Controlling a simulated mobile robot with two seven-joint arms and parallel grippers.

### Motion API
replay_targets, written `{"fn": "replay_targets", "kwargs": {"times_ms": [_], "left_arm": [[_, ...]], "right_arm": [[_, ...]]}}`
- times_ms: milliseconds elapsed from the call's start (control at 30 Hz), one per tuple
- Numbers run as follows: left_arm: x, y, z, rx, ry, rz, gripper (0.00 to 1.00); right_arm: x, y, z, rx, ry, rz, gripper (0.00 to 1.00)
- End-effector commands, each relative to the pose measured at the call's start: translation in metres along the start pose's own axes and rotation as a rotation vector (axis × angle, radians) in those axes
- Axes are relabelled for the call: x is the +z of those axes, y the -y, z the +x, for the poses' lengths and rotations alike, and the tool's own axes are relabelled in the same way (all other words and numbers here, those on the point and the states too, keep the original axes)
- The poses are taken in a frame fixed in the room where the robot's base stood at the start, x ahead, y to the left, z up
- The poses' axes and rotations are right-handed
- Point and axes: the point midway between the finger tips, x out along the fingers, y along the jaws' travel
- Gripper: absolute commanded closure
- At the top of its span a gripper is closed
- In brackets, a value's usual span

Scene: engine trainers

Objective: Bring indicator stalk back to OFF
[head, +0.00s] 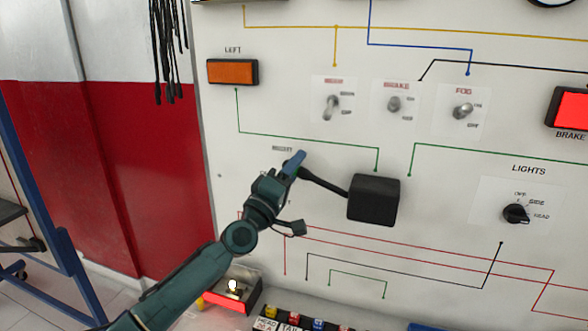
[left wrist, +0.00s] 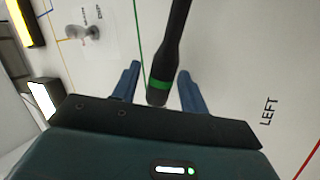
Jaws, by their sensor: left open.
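The indicator stalk (head: 325,184) is a black lever that reaches left and slightly up from a black box (head: 372,200) on the white panel. In the left wrist view the stalk (left wrist: 172,48) has a green band near its thick dark tip. My left gripper (head: 296,161) is at the stalk's free end. Its two blue fingers are open, one on each side of the tip, with gaps visible. The printed labels near the stalk are partly hidden by my gripper; LEFT (left wrist: 268,110) reads clearly in the left wrist view. My right gripper is not in view.
An orange LEFT lamp (head: 232,72) and toggle switches (head: 331,107) sit above the stalk. A LIGHTS knob (head: 516,213) is at the right. A red BRAKE lamp (head: 572,108) is at the right edge. Black cables (head: 168,50) hang at the upper left.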

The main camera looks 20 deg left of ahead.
Motion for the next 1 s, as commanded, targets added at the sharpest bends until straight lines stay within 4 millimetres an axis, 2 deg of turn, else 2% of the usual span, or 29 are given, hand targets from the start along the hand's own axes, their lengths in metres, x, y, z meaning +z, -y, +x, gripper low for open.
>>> {"fn": "replay_targets", "kwargs": {"times_ms": [133,633,1000], "left_arm": [[0.0002,0.0,-0.0003,0.0,0.0,0.0,0.58],[0.0001,0.0001,-0.0006,0.0,0.0,0.0,0.99],[0.0024,0.0056,-0.0032,0.001,-0.009,-0.021,1.0]], "right_arm": [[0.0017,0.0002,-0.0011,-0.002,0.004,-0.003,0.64],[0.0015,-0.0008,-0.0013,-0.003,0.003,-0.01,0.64],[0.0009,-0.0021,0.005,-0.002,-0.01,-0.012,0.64]]}}
